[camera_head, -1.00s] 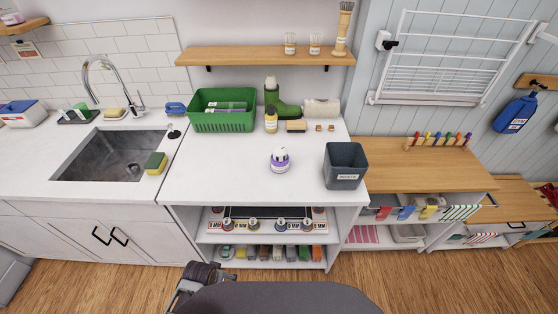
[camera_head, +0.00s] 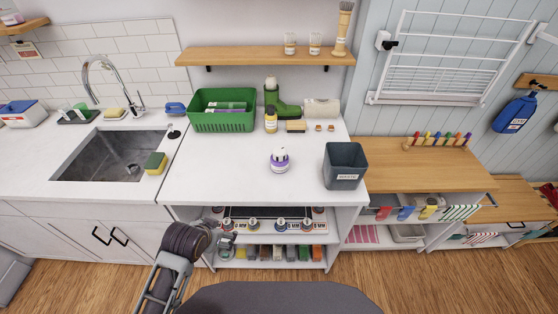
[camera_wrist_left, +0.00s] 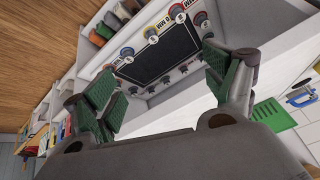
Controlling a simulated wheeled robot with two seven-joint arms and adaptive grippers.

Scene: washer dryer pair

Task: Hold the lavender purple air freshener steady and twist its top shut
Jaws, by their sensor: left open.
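The air freshener (camera_head: 279,160) is a small white bottle with a purple band and a dark top. It stands upright near the middle of the white counter in the head view. I cannot tell how its top sits. My left gripper (camera_head: 226,242) is below the counter's front edge, in front of the open shelves and apart from the air freshener. In the left wrist view its green-padded fingers (camera_wrist_left: 168,88) are spread with nothing between them. The air freshener is not visible in that view. My right gripper is in neither view.
A grey waste bin (camera_head: 344,168) stands right of the air freshener. The sink (camera_head: 95,158) is left. The counter around the air freshener is clear.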

